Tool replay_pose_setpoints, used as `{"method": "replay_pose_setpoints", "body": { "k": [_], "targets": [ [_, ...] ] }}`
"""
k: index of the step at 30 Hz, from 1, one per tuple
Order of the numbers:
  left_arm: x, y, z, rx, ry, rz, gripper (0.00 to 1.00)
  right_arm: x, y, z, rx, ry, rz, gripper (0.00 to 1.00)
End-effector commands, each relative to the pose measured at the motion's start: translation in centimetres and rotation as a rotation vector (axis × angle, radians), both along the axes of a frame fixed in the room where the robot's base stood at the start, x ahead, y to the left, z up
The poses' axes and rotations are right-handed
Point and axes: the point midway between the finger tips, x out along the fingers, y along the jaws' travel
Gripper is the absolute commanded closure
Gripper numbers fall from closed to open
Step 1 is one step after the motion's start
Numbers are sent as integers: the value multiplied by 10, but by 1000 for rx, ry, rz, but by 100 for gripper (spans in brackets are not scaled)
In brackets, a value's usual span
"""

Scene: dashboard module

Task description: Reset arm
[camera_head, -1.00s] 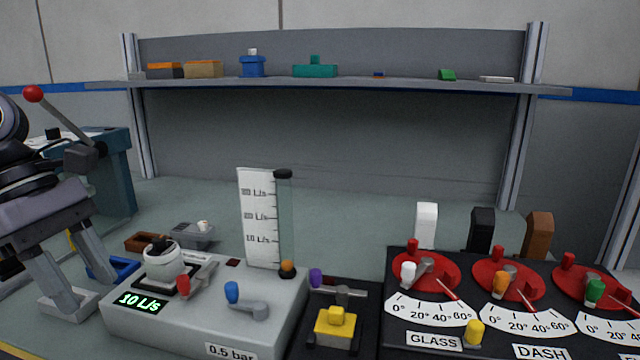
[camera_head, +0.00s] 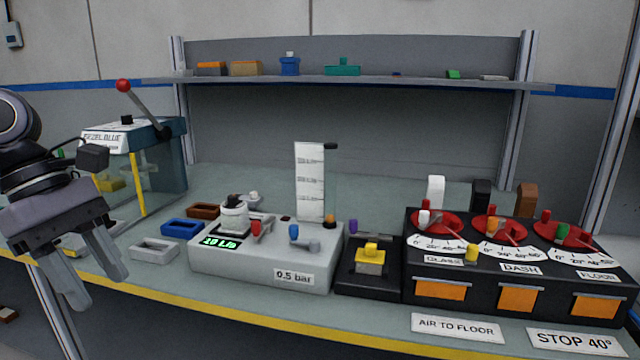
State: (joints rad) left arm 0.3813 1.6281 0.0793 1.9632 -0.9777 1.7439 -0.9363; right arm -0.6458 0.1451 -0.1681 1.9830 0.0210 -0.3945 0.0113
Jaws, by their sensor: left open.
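My left gripper (camera_head: 92,278) is at the left of the head view, its arm coming in from the left edge. Its two fingers point down, apart, with nothing between them. It hangs near the bench's front edge, left of the white tray and apart from the grey module. My right gripper does not show. The grey module (camera_head: 260,265) carries a green readout, a red lever, a blue lever and a "0.5 bar" label. Beside it is a black unit with a yellow block (camera_head: 370,261). The black dash panel (camera_head: 425,265) has several red dials marked GLASS, DASH and FLOOR.
A clear-fronted box with a red-knobbed lever (camera_head: 123,86) stands behind my left gripper. Blue (camera_head: 185,228), brown and white (camera_head: 153,250) trays lie left of the module. A shelf (camera_head: 370,79) with coloured parts spans the back. The bench's middle back is clear.

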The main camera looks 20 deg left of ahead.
Motion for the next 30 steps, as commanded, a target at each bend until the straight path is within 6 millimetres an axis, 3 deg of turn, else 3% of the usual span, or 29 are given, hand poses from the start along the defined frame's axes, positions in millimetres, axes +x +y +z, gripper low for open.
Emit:
{"method": "replay_pose_setpoints", "body": {
  "k": [1, 6, 13, 20, 25, 29, 30],
  "targets": [
    [8, -19, -11, -122, 26, 18, 54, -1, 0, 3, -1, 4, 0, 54],
    [31, -71, -30, -485, 113, 140, 54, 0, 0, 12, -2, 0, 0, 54],
    [65, -126, -42, -1052, 373, 466, 54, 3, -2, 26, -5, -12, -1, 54],
    [103, -136, -75, -1565, 770, 963, 54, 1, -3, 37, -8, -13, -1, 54],
    [115, -127, -135, -1853, 1124, 1416, 54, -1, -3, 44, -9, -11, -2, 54],
    [103, -124, -201, -2001, 1417, 1812, 54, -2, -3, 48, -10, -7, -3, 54],
    [95, -126, -223, 1969, -1466, -1883, 54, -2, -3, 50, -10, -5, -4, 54]
  ]
}}
